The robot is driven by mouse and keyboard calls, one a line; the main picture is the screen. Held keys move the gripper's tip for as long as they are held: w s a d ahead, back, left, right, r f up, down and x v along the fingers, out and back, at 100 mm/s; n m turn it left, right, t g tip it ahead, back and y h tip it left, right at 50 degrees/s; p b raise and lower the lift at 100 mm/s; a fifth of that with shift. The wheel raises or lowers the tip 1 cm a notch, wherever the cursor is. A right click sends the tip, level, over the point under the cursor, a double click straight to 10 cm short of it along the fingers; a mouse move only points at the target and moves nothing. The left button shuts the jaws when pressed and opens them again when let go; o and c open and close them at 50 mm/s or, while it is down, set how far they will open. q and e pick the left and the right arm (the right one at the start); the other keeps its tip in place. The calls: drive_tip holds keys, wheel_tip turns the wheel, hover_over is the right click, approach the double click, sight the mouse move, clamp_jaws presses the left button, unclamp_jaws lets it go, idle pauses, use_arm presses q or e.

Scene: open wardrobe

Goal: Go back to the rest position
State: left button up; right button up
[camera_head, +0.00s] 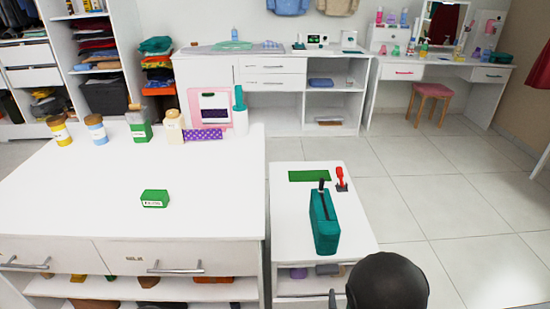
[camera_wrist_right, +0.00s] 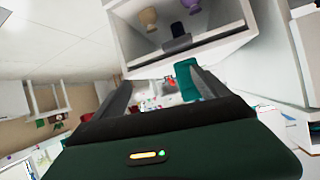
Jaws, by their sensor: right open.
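My right gripper (camera_wrist_right: 160,82) shows in the right wrist view, with its two dark fingers spread apart and nothing between them. Past the fingers the tilted view shows the white side unit with its open shelf (camera_wrist_right: 185,30) and the teal case (camera_wrist_right: 188,82). My right gripper's fingers do not show in the head view. My left gripper is in neither view.
A white counter (camera_head: 60,185) fills the left, with a green box (camera_head: 154,198) and several jars at its back edge. The low side unit (camera_head: 350,200) carries a teal case (camera_head: 324,222), a green mat (camera_head: 310,176) and a red-handled item (camera_head: 341,181). Tiled floor (camera_head: 450,190) is clear at right.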

drive_tip(key=s+a+r+n+g+y+p, duration=0.1)
drive_tip(key=s+r+g, duration=0.2)
drive_tip(key=s+g, duration=0.3)
drive_tip(key=s+r+n+g+y, duration=0.1)
drive_tip(key=s+r+n+g, duration=0.2)
drive_tip(key=s, duration=0.6)
wheel_tip(320, 180, up, 26)
drive_tip(key=m+g+p, duration=0.1)
drive_tip(key=p, duration=2.4)
drive_tip(key=shift+w+f+p, duration=0.15)
drive_tip(key=shift+p, duration=0.25)
drive_tip(key=shift+a, duration=0.1)
